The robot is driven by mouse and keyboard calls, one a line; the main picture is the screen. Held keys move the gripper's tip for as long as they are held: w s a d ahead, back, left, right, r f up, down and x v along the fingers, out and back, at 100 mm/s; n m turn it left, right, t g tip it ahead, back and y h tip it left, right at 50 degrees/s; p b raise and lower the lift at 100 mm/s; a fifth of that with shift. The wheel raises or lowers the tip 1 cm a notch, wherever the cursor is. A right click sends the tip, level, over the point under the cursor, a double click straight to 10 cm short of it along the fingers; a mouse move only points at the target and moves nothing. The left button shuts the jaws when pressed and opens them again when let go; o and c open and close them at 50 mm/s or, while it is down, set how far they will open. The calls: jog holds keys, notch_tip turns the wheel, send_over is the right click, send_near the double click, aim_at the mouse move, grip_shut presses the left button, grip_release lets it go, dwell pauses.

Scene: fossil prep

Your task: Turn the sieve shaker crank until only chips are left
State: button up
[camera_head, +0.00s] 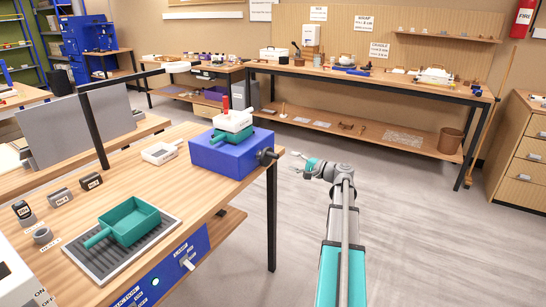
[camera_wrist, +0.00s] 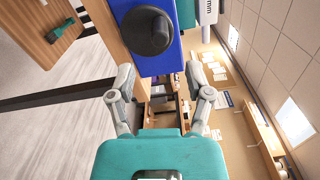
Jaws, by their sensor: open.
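The sieve shaker is a blue box (camera_head: 226,156) at the table's right end, with a stacked white sieve (camera_head: 232,121) and green pan (camera_head: 233,136) on top. A red upright piece (camera_head: 225,103) stands by the sieve. Its dark crank (camera_head: 266,157) sticks out on the right side. In the wrist view the crank (camera_wrist: 148,32) shows as a dark round hub and knob on the blue wall (camera_wrist: 167,58). My gripper (camera_head: 302,162) is open and empty, right of the crank and apart from it. Its spread fingers also show in the wrist view (camera_wrist: 160,78). The sieve's contents are not visible.
On the same table (camera_head: 104,188) are a green scoop-like pan (camera_head: 130,221) on a dark grate (camera_head: 90,262), a white scale-like tray (camera_head: 160,152) and several dark labelled pots. A table leg (camera_head: 271,222) stands below the crank. The floor (camera_head: 300,235) around my arm is clear.

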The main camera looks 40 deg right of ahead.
aim_at(278, 157)
jog(key=s+n, duration=0.1)
jog(key=n, duration=0.6)
jog(key=s+d+n, duration=0.1)
jog(key=s+n, duration=0.1)
jog(key=n, duration=0.4)
jog(key=s+n, duration=0.1)
jog(key=n, duration=0.6)
jog(key=shift+s+d+n, duration=0.2)
jog(key=shift+d+n, duration=0.1)
jog(key=shift+d, duration=0.1)
jog(key=shift+w, duration=0.1)
jog(key=x, duration=1.3)
jog(key=shift+w+a, duration=0.15)
jog(key=shift+w, duration=0.15)
grip_shut()
